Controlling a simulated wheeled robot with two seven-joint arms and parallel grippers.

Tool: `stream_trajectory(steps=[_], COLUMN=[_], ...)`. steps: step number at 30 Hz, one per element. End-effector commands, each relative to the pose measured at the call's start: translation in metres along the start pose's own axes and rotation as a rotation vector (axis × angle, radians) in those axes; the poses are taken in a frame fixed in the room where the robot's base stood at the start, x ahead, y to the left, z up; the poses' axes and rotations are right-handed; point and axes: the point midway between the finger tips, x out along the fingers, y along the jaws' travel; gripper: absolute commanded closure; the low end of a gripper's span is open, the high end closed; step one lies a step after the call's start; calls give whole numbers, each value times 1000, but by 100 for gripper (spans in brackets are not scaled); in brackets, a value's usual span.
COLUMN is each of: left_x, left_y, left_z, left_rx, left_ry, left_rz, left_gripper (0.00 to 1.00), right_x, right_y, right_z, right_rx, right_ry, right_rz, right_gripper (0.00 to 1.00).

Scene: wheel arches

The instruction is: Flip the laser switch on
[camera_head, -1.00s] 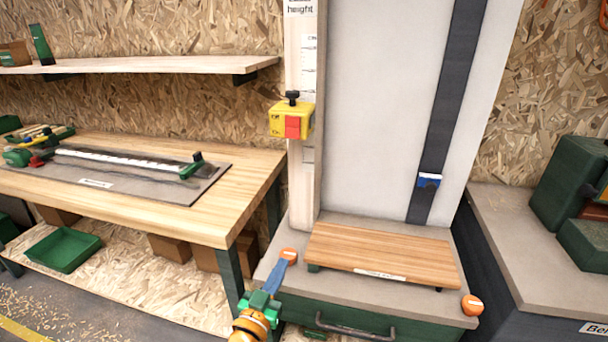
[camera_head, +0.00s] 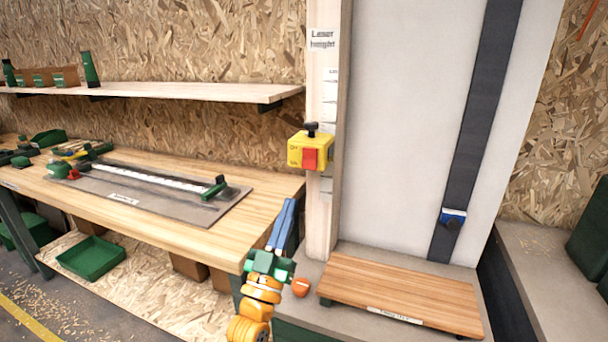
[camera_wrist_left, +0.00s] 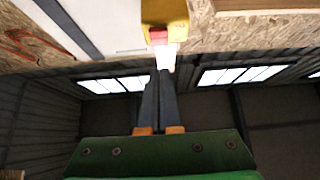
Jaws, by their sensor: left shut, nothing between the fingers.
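The yellow switch box (camera_head: 296,150) with a red rocker (camera_head: 310,159) and a black knob (camera_head: 311,129) on top is on the pale wooden post, under a "Laser height" label (camera_head: 322,40). My left gripper (camera_head: 288,205) is shut and empty, pointing up below the box, apart from it in the head view. In the left wrist view the yellow box (camera_wrist_left: 164,10) and red rocker (camera_wrist_left: 158,36) lie just beyond the shut fingertips (camera_wrist_left: 162,74). I cannot tell whether the switch is on or off. My right gripper is out of view.
A wooden board (camera_head: 400,290) lies on the grey stand right of my left gripper. A blue device (camera_head: 453,217) sits on the dark vertical strip. An orange knob (camera_head: 301,287) is close beside the gripper. The workbench (camera_head: 270,195) and shelf (camera_head: 200,88) are at left.

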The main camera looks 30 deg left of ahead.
Motion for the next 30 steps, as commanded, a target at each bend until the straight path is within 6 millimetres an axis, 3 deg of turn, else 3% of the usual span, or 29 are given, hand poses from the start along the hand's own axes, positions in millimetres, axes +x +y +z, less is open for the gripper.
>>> stream_trajectory(steps=[1,8,12,17,27,30], left_x=[14,64,77,86,87,85], left_y=[0,0,0,0,0,0], left_z=[-5,-4,17,27,29,37], left_rx=[0,1,1,1,0,-1], left_ry=[3,2,-2,-2,-2,1], left_rz=[0,0,0,0,0,-1], left_gripper=[100,100,100,100,100,100], right_x=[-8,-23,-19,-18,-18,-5], right_y=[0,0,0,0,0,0], right_z=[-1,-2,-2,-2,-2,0], right_rx=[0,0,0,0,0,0], right_ry=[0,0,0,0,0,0], right_rz=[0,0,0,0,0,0], right_gripper=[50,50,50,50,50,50])
